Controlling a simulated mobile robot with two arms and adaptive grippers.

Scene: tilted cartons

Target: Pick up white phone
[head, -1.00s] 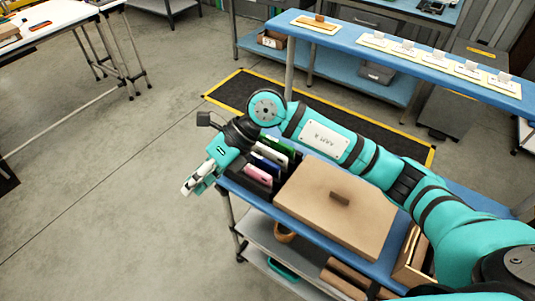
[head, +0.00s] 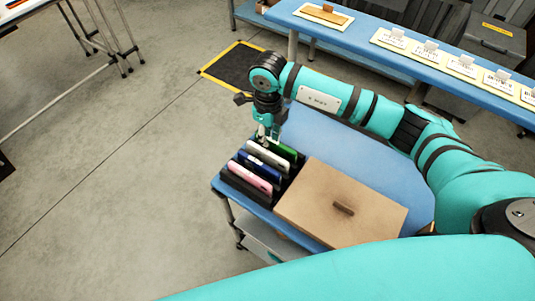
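The white phone (head: 267,156) stands on edge in a dark rack (head: 236,187) on the blue table, between a green phone (head: 284,149) and a blue phone (head: 256,169). A pink phone (head: 249,179) stands nearer the front. My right gripper (head: 266,137) points down just above the far end of the rack, close to the white phone. The fingers are small and partly blurred against the rack, so I cannot tell their opening or any contact. My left gripper is not in view.
A tan box lid with a dark handle (head: 340,216) lies right of the rack on the blue table (head: 355,160). The table top behind the lid is bare. A blue shelf (head: 350,32) with labelled cards stands at the back. Open floor lies left.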

